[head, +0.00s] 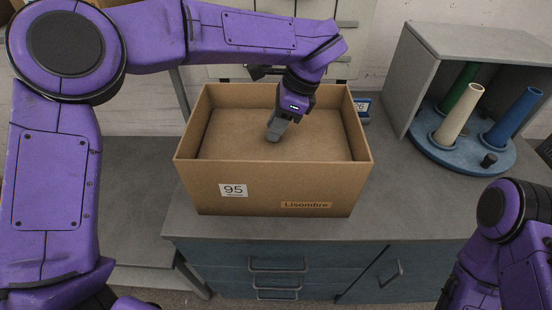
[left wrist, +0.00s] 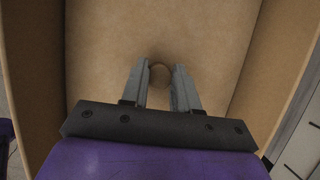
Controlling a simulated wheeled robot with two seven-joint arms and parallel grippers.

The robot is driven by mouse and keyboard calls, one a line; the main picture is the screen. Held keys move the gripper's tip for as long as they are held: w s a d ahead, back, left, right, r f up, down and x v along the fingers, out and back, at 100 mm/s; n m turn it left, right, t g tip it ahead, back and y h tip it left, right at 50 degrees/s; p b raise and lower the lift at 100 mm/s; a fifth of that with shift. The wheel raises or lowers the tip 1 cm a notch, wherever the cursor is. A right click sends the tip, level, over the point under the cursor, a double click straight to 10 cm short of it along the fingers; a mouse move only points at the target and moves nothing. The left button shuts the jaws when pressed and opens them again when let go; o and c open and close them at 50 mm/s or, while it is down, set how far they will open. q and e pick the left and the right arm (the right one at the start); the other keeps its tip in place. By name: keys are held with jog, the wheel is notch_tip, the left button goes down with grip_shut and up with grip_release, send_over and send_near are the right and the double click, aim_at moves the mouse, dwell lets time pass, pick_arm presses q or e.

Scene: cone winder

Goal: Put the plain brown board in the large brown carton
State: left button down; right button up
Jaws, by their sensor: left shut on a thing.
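The large brown carton (head: 272,192) stands open on the grey bench, with a label reading 95 on its front. A plain brown flat surface (head: 235,135), which looks like the board, lies inside the carton walls; it also fills the middle of the left wrist view (left wrist: 160,30). Its colour matches the carton, so its edges are hard to tell. My left gripper (head: 273,133) points down inside the carton. In the left wrist view its fingers (left wrist: 159,80) are shut on a small round brown knob on that surface. My right gripper is out of view.
Drawers (head: 278,265) are below. Bench left of the carton is clear.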

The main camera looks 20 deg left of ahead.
aim_at(290, 139)
pick_arm(q)
notch_tip(290, 139, down, 6)
jog(key=shift+w+f+p, duration=0.1)
jog(key=shift+f+p, duration=0.1)
jog(key=shift+p, duration=0.25)
notch_tip(290, 139, down, 5)
jog(key=shift+f+p, duration=0.1)
jog(key=shift+p, duration=0.4)
jog(key=shift+f, duration=0.15)
jog(key=shift+f+b, duration=0.1)
jog(key=shift+b, duration=0.2)
jog(key=c, duration=0.8)
grip_release()
jog(key=shift+c, duration=0.2)
jog(key=shift+r+p, duration=0.3)
jog(key=shift+p, duration=0.05)
jog(key=shift+d+r+b, duration=0.2)
jog(key=shift+r+b, duration=0.05)
jog(key=shift+b, duration=0.05)
jog(key=b+v, duration=0.1)
jog(key=v, duration=1)
jog(key=shift+d+r, duration=0.1)
